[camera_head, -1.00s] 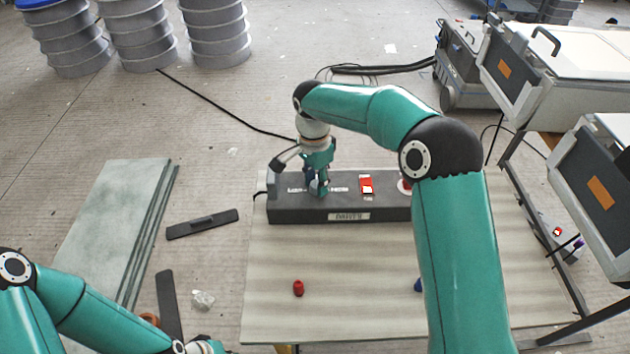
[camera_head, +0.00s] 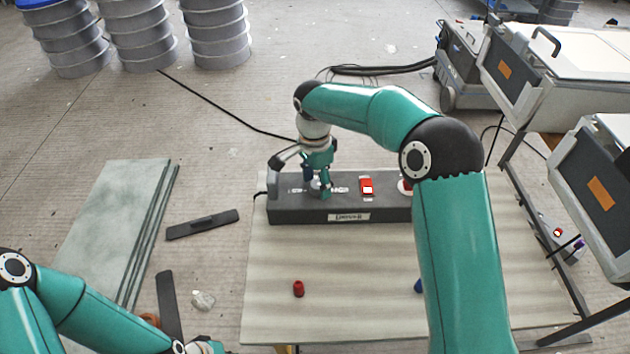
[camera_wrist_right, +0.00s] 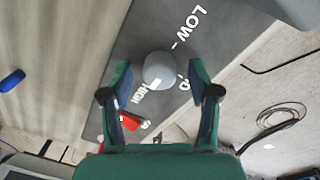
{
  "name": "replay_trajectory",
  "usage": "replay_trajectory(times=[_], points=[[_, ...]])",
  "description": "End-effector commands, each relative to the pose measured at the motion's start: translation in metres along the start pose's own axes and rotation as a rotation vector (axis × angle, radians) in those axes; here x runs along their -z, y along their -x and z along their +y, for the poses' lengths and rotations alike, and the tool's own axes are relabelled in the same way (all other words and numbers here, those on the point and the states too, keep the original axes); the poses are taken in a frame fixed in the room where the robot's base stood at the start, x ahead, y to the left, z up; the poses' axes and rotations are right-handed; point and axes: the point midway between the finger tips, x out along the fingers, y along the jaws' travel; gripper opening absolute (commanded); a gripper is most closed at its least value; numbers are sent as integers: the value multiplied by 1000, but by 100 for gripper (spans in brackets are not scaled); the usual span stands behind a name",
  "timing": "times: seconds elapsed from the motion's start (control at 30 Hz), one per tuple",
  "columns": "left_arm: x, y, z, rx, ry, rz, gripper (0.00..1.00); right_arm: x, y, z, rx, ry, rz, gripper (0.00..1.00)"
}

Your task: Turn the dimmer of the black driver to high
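The black driver (camera_head: 290,213) is a long dark box on the table, with a pale label on its front. Its dimmer is a round grey knob (camera_wrist_right: 159,70) on the top face, with white LOW and HIGH lettering to either side in the right wrist view. My right gripper (camera_head: 317,183) points down at the knob. In the right wrist view its two fingers (camera_wrist_right: 160,66) are spread, one on each side of the knob, with visible gaps. The knob is largely hidden in the head view. My left gripper (camera_head: 205,347) is cut off at the bottom edge.
A red switch (camera_head: 367,186) sits on the driver right of the knob. A red piece (camera_head: 299,289) and a partly hidden blue piece (camera_head: 419,286) stand on the pale table (camera_head: 350,300). Dark bars (camera_head: 203,224) lie left of the table. The front of the table is mostly clear.

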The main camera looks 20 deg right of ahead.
Motion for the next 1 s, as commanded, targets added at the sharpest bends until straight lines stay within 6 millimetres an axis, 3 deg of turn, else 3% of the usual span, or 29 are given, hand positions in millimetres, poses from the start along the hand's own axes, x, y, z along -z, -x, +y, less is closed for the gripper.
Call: replay_trajectory(times=[0.27,0.73,1.0], points=[[0,0,0,0,0,0,0,0,9,0,1,0,1,61],[0,0,0,0,0,0,0,0,94,-2,3,1,0,61],[0,0,0,0,0,0,0,0,117,-2,-1,0,0,61]])
